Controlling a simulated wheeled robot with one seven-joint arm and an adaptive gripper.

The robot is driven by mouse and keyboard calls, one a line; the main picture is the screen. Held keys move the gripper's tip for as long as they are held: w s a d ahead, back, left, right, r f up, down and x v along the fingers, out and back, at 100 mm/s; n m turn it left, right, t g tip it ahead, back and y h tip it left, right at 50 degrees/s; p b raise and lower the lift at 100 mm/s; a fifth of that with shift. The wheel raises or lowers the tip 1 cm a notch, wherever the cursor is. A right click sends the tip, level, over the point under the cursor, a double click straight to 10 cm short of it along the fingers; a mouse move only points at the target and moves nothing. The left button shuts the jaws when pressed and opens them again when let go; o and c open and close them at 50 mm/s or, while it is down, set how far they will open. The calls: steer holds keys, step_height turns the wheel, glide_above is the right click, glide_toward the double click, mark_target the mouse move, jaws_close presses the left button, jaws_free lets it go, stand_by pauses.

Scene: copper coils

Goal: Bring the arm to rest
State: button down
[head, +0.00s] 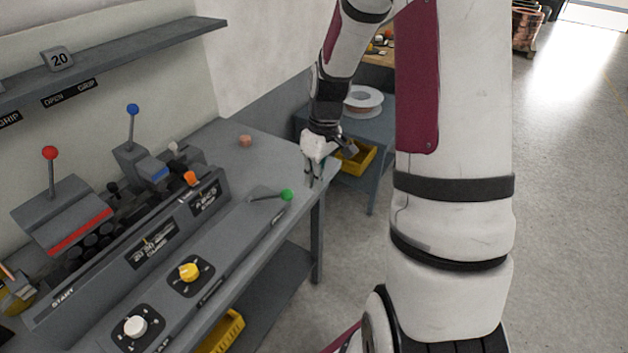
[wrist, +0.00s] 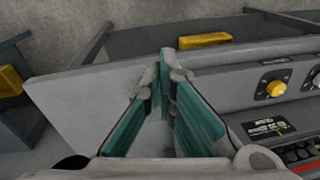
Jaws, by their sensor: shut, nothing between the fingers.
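My gripper (head: 314,181) is at the right end of the grey workbench (head: 243,207) in the head view, pointing down over the bench top near its edge. In the wrist view the two teal-padded fingers of my gripper (wrist: 165,75) meet at their tips, with nothing between them. My arm is bent and reaches forward from the right side of the head view. Whether the fingertips touch the bench top I cannot tell.
A small copper-coloured piece (head: 245,141) lies on the bench. Behind is a side table with a white spool (head: 363,100) and a yellow bin (head: 357,158). Open floor lies to the right.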

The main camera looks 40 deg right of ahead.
stand_by(0.7)
steer(key=s+a+r+m+t+h, duration=0.1)
steer(key=s+a+r, duration=0.25)
steer(key=r, duration=0.35)
steer(key=s+a+r+t, duration=0.1)
steer(key=s+a+r, duration=0.2)
steer(key=a+r, duration=0.3)
steer(key=s+a+r+m+t+h, duration=0.1)
steer(key=s+a+r+t, duration=0.15)
steer(key=r, duration=0.55)
steer(key=s+a+r+m, duration=0.1)
steer(key=s+a+r, duration=0.2)
steer(key=s, duration=0.5)
steer(key=shift+a+r+t+y, duration=0.15)
steer(key=shift+a+t+y, duration=0.15)
steer(key=shift+t, duration=0.15)
